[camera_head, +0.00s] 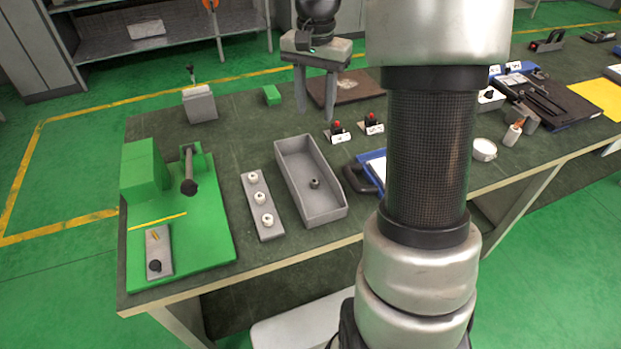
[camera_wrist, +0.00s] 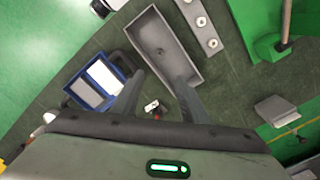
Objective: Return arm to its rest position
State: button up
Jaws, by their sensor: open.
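My gripper (camera_head: 316,90) hangs above the back part of the workbench (camera_head: 228,140), fingers pointing down. Its two fingers are apart with nothing between them. In the wrist view my gripper (camera_wrist: 160,90) also shows open and empty, with the grey tray (camera_wrist: 150,28) beyond the fingertips. My arm stands upright at the right of the head view and hides part of the bench.
The grey tray (camera_head: 332,214) holds a small dark part (camera_head: 314,184). Left of it are a strip with white knobs (camera_head: 247,188) and a green fixture (camera_head: 205,240). Red-button boxes (camera_head: 337,132) stand near my gripper. A grey block (camera_head: 199,104) stands at the back left.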

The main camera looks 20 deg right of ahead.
jog(key=shift+r, duration=0.45)
jog(key=s+a+r+n+t+p, duration=0.25)
jog(key=s+a+r, duration=0.25)
jog(key=s+r, duration=0.35)
jog(key=s+a+r+n+t+p, duration=0.1)
jog(key=s+a+r+n, duration=0.1)
jog(key=s, duration=0.5)
jog(key=s+a+r+n+t+p, duration=0.1)
jog(key=s+a+n+t+p, duration=0.1)
jog(key=s, duration=0.5)
jog(key=shift+s+a+r+n+p, duration=0.3)
jog(key=shift+a+n, duration=0.25)
jog(key=shift+n, duration=0.7)
